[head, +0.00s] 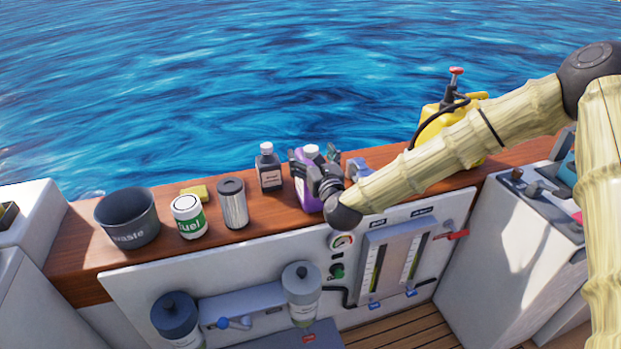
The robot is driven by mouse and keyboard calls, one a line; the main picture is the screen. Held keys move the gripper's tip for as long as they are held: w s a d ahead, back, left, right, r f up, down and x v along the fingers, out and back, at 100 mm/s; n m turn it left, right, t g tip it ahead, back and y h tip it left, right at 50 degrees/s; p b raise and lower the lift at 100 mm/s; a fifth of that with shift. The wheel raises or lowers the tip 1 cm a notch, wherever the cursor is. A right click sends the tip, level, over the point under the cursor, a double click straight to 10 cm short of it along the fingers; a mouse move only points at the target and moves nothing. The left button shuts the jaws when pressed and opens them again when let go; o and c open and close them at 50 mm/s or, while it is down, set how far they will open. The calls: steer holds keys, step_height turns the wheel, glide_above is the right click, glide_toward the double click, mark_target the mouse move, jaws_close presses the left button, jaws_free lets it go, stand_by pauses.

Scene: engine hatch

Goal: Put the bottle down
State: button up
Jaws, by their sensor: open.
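A purple bottle (303,190) with a white cap stands upright on the wooden ledge (90,252), near the middle of the head view. My gripper (314,162) is at this bottle, with its dark fingers on either side of it. The jaws are open. The gripper and wrist hide part of the bottle's right side, so I cannot tell whether a finger touches it. The bottle's base appears to rest on the ledge.
A small blue item (357,168) and a yellow sprayer (436,122) are to the right. Water lies beyond the ledge.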

steer(key=shift+w+a, duration=0.1)
steer(key=shift+w, duration=0.2)
jaws_close()
stand_by(0.4)
steer(key=shift+r, duration=0.1)
